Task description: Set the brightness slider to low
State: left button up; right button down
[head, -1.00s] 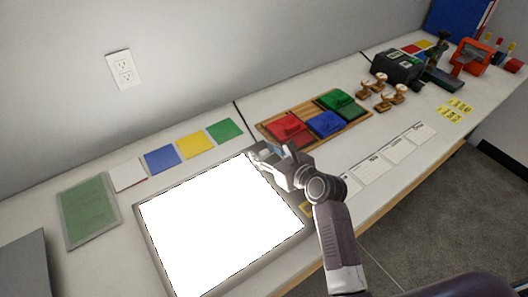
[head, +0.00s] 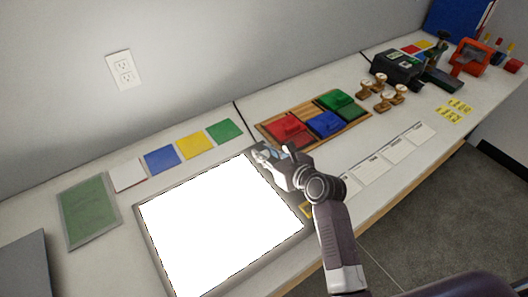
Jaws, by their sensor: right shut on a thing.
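A light box (head: 215,225) with a bright white glowing panel and a grey frame lies on the table. My right gripper (head: 268,155) is at the frame's upper right corner, over the control strip on its right side. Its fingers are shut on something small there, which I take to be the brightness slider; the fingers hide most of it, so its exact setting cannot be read. My left gripper is not in view.
Red, blue and green ink pads sit in a wooden tray (head: 262,130) just behind my right gripper. Paper strips (head: 398,150) lie to the right, along the table's front edge.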

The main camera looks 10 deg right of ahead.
jog(key=s+d+p, duration=0.1)
jog(key=s+p, duration=0.1)
jog(key=s, duration=0.1)
jog(key=s+d+p, duration=0.2)
jog(key=s, duration=0.2)
jog(key=s+d+p, duration=0.1)
jog(key=s+p, duration=0.1)
jog(key=s, duration=0.1)
jog(key=shift+s+d, duration=0.15)
jog(key=shift+s, duration=0.05)
jog(key=shift+s+d, duration=0.15)
jog(key=shift+s, duration=0.2)
jog(key=shift+f, duration=0.1)
jog(key=shift+s, duration=0.1)
jog(key=c, duration=2.1)
grip_release()
jog(key=o, duration=0.4)
jog(key=shift+s+d, duration=0.1)
jog(key=v, duration=1.2)
jog(key=shift+s, duration=0.1)
